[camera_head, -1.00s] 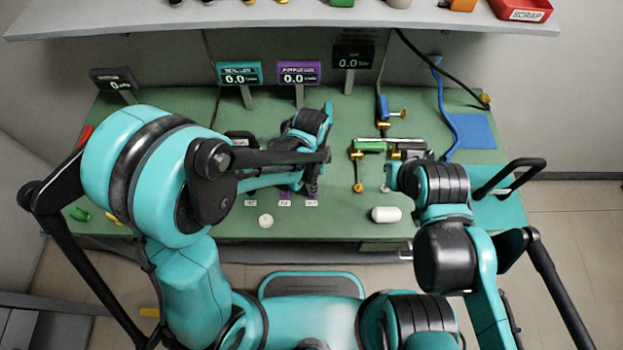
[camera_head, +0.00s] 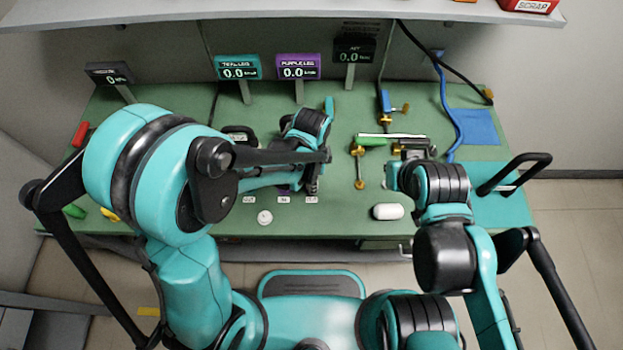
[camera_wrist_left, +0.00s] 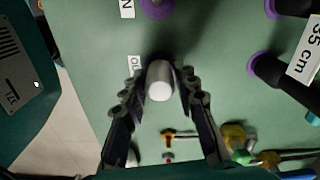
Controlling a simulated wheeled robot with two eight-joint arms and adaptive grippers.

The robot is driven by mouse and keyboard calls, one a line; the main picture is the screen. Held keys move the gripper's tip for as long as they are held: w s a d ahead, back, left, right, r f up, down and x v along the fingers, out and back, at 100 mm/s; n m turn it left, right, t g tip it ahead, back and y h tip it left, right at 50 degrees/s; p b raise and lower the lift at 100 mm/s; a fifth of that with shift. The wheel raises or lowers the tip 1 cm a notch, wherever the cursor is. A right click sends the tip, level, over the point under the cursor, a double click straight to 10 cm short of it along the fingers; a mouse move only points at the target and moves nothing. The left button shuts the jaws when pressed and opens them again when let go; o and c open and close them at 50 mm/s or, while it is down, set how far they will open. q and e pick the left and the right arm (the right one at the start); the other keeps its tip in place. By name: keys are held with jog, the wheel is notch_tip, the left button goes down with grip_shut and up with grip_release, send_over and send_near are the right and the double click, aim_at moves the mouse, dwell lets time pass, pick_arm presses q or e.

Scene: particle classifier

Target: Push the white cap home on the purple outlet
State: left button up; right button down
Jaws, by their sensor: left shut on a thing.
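In the left wrist view the white cap (camera_wrist_left: 160,83) is a short cylinder, its round end facing the camera. My left gripper (camera_wrist_left: 160,92) has one finger on each side and is shut on it. A dark purplish patch shows behind the cap, beside a label partly reading OU; the cap hides most of the outlet, so I cannot tell how far on it sits. In the head view my left gripper (camera_head: 312,182) is at the bench near the small labels, and its arm hides the cap. My right gripper (camera_head: 392,178) is low over the bench; its fingers are unclear.
A white round piece (camera_head: 265,217) and a white cylinder (camera_head: 388,211) lie near the front edge of the green bench (camera_head: 340,222). A purple-framed display (camera_head: 298,67) reads 0.0. Purple-ringed black fittings (camera_wrist_left: 270,68) are at upper right.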

pick_arm(q)
jog(key=shift+f, duration=0.2)
jog(key=o, duration=1.1)
notch_tip(320, 180, up, 12)
jog(key=s+a+r+n+t, duration=0.2)
jog(key=a+n+t, duration=0.1)
jog(key=a+n, duration=0.5)
jog(key=s+a+r+n+t, duration=0.2)
jog(key=s+a+n+t, duration=0.1)
jog(key=a+n, duration=0.5)
jog(key=shift+a+r+t, duration=0.25)
jog(key=shift+a+t, duration=0.35)
jog(key=shift+a, duration=0.25)
